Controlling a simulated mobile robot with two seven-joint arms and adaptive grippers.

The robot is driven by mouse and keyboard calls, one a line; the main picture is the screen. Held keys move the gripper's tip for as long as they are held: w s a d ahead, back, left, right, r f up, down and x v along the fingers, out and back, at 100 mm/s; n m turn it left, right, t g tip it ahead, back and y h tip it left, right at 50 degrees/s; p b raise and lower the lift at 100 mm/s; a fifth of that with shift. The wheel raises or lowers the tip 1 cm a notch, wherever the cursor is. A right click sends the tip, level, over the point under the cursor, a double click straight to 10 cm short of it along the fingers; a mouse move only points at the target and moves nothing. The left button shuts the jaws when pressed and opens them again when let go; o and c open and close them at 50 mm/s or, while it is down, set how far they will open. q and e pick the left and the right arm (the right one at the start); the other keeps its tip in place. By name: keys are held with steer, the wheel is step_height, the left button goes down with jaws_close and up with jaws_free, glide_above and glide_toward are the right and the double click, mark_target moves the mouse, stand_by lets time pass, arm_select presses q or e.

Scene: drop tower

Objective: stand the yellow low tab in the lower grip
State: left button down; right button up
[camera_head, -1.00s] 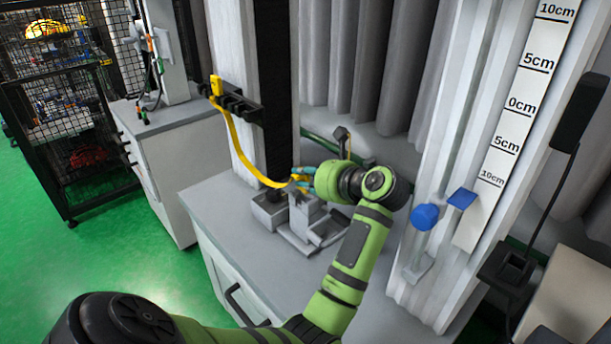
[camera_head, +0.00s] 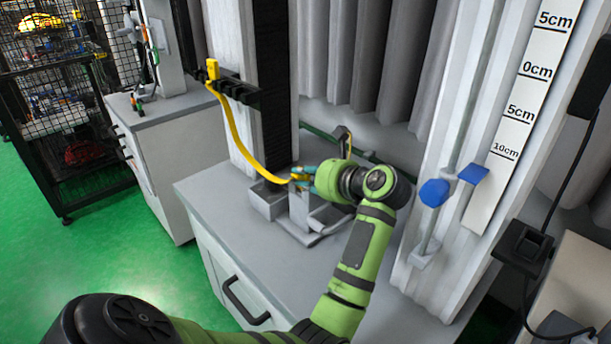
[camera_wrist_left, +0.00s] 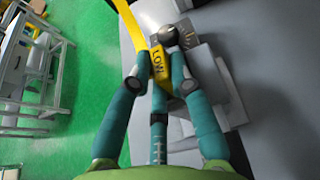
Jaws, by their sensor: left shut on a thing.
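The yellow low tab (camera_wrist_left: 159,67), marked "LOW", is between the fingertips of my left gripper (camera_wrist_left: 161,72) in the left wrist view. In the head view my left gripper (camera_head: 302,177) is shut on it, and the fingers mostly hide the tab. A yellow strap (camera_head: 235,135) runs from the tab up to a yellow end piece (camera_head: 212,69) at the black rack. The lower grip appears to be the grey fixture (camera_head: 299,208) on the counter, just below the fingers. I cannot tell whether the tab touches it. My right gripper is not in view.
The grey counter (camera_head: 225,205) has free room at its front left. A black column (camera_head: 272,90) with a black rack (camera_head: 240,91) stands behind. A blue knob (camera_head: 434,192) and a scale strip (camera_head: 530,90) are at the right.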

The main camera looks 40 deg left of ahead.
arm_select(q)
steer(key=c, duration=1.1)
jaws_free()
steer(key=shift+o, duration=0.2)
steer(key=shift+f, duration=0.1)
step_height(320, 180, up, 10)
steer(key=shift+r, duration=0.15)
